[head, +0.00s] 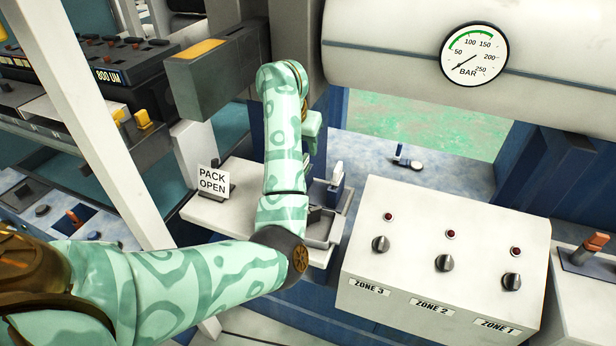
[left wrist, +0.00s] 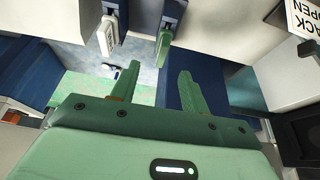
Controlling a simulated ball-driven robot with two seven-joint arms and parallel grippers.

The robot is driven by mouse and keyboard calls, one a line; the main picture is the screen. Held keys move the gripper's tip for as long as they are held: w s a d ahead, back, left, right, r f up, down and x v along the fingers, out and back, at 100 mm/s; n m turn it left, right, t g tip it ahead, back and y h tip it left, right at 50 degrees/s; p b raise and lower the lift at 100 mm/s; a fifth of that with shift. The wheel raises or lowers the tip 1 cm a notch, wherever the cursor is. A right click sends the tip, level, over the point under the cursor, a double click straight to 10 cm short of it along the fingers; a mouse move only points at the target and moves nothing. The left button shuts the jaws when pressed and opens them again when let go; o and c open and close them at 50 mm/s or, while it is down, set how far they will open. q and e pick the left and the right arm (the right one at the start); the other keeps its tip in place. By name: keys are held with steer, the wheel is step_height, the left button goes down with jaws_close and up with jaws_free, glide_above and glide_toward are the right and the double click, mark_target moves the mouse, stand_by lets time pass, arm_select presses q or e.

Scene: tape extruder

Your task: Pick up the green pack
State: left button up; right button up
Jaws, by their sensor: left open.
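The green pack (left wrist: 163,52) shows in the left wrist view, standing in a dark blue holder ahead of my left gripper. A similar white pack (left wrist: 106,38) stands in another blue holder to its left. My left gripper (left wrist: 158,68) is open and empty, its two green fingers apart, with the green pack lying roughly in line with the gap between them. I cannot tell the exact distance. In the head view the white pack (head: 337,173) shows beside my left forearm, which hides the green pack. My right gripper is in neither view.
A "PACK OPEN" sign (head: 213,181) stands on a pale shelf left of my arm. A white control box (head: 445,262) with knobs stands on the right. A large cylinder with a pressure gauge (head: 474,54) is at the back. A small grey tray (head: 318,228) lies near my wrist.

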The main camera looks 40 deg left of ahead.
arm_select(q)
steer(key=b+x, duration=0.1)
steer(key=x, duration=0.2)
steer(key=shift+f, duration=0.25)
steer(key=b+x, duration=0.2)
steer(key=x, duration=0.3)
steer(key=shift+a+f+b, duration=0.15)
steer(key=shift+a+b, duration=0.05)
steer(key=shift+b, duration=0.15)
steer(key=shift+r, duration=0.2)
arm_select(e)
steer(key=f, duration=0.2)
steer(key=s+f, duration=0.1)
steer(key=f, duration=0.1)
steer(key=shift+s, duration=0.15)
arm_select(q)
jaws_close()
